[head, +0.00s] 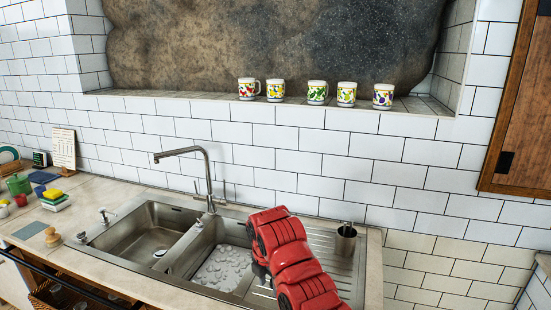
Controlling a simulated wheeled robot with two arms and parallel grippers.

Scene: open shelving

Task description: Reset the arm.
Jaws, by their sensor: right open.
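My right arm (303,278), with red covers, reaches up from the bottom edge over the right part of the sink. My right gripper (262,272) is open; its dark end shows only in part beside the red covers, over the right basin. I see nothing held in it. My left arm and left gripper are not in view.
A steel sink (152,229) with two basins and a tall faucet (206,172) is set in the counter (112,187). A dark cup (345,243) stands on the drainboard. Several patterned mugs (318,92) line the wall niche.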

